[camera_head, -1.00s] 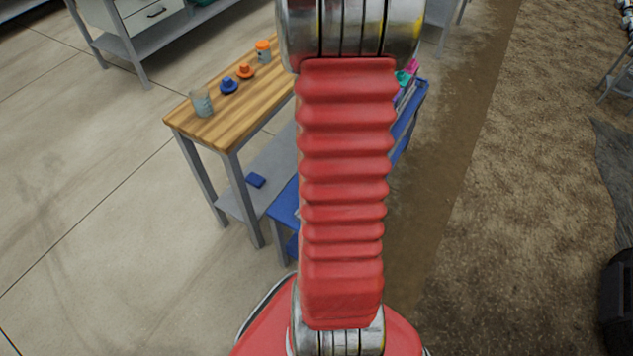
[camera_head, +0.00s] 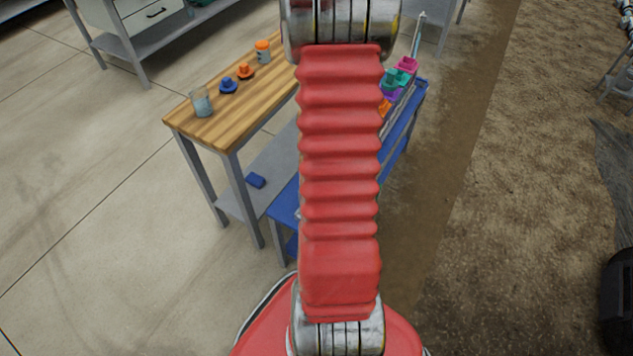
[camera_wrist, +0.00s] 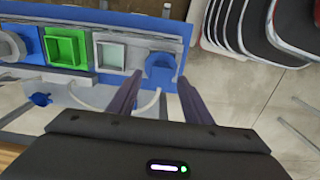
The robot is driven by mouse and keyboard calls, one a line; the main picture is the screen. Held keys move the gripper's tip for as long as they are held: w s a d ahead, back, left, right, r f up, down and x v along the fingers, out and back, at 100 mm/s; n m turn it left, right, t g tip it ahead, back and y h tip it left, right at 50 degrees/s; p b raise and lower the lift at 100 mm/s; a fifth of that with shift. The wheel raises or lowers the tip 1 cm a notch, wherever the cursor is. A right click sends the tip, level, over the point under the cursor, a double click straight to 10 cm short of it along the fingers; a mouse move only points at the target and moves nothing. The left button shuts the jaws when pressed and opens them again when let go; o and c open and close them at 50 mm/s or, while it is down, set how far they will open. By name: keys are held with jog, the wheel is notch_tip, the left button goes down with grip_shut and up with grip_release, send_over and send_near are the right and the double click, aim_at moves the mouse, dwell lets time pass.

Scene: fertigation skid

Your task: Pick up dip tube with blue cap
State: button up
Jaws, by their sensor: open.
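In the wrist view my gripper (camera_wrist: 157,88) is open, with two dark fingers pointing towards a rack. A blue cap-like part (camera_wrist: 161,68) sits at the right end of the rack, just beyond and between the fingertips. A pale curved line shows below it; I cannot tell whether it is the dip tube. Another small blue piece (camera_wrist: 40,99) shows at the lower left. In the head view a blue cap-like piece (camera_head: 228,86) lies on the wooden table (camera_head: 215,125), and no tube shows on it. My gripper is hidden there.
The rack holds a green square holder (camera_wrist: 66,47) and a pale one (camera_wrist: 111,56). In the head view, coloured bins (camera_head: 400,76) stand on a blue bench (camera_head: 411,107), with a thin pale upright rod (camera_head: 417,36) behind. A cup (camera_head: 201,102) and orange-capped jar (camera_head: 263,52) stand on the table.

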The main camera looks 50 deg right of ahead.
jog(key=shift+w+a+f, duration=0.1)
jog(key=shift+f, duration=2.5)
jog(key=shift+c, duration=0.4)
grip_shut()
